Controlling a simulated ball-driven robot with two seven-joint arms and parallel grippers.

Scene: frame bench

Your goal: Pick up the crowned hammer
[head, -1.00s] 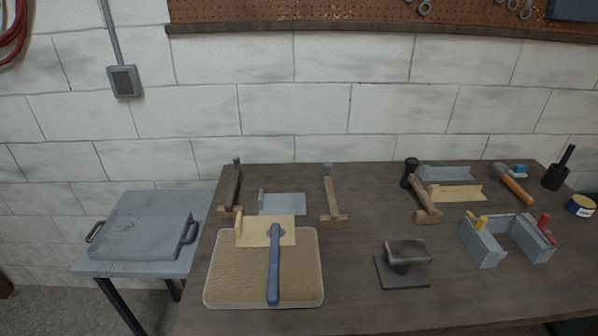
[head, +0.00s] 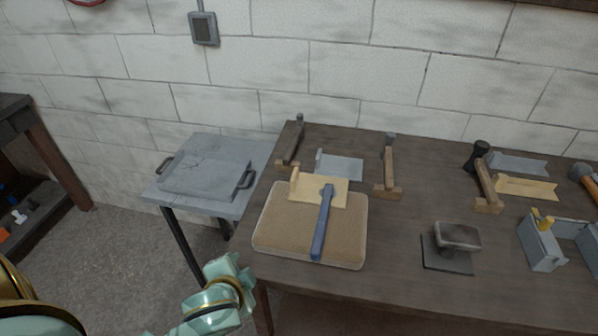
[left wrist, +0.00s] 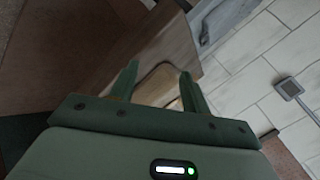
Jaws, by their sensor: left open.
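Several hammer-like tools lie on the bench; I cannot tell which is the crowned hammer. A blue-handled tool (head: 321,222) lies across a tan padded mat (head: 280,238). A dark-handled tool (head: 293,142) and a wooden-handled tool (head: 389,168) stand at the back left and middle. A black-headed mallet (head: 483,172) is further right, and an orange-handled hammer (head: 586,180) is cut by the right edge. My left gripper (left wrist: 160,78) is open and empty in the left wrist view; its teal arm shows low in the head view, left of the bench. My right gripper is out of view.
A grey side table (head: 163,200) bearing a grey slab (head: 205,172) stands left of the bench. A small anvil-like block (head: 457,237) sits at the bench's front, and a grey vise-like frame (head: 541,248) is further right. Floor shows between the side table and a dark shelf (head: 35,150).

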